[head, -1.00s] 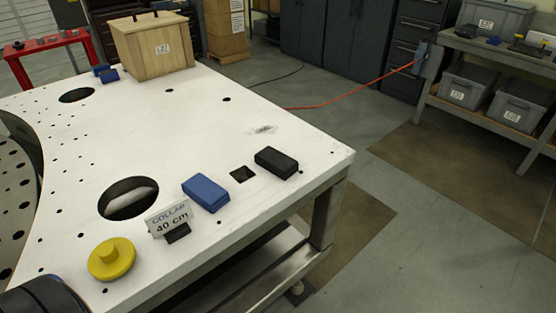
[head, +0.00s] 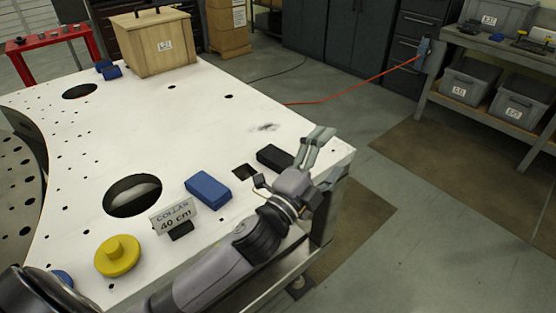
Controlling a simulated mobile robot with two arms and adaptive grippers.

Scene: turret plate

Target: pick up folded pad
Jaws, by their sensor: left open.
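Two flat, block-like pieces lie on the white plate: a blue one (head: 207,189) near the middle of the front edge, and a black one (head: 275,157) further right. Either could be the folded pad; I cannot tell for sure which. My left gripper (head: 319,136) is open and empty at the right end of the plate. Its fingers point up and away, just right of the black piece, and overlap that piece's right end in the picture. I cannot tell whether they touch. My right gripper is out of view.
A square hole (head: 245,172) lies between the two pieces. A large round hole (head: 125,202), a "COLLAR 40 cm" sign (head: 174,215) and a yellow knobbed disc (head: 118,256) are to the left. A wooden crate (head: 150,45) stands at the back. The plate's middle is clear.

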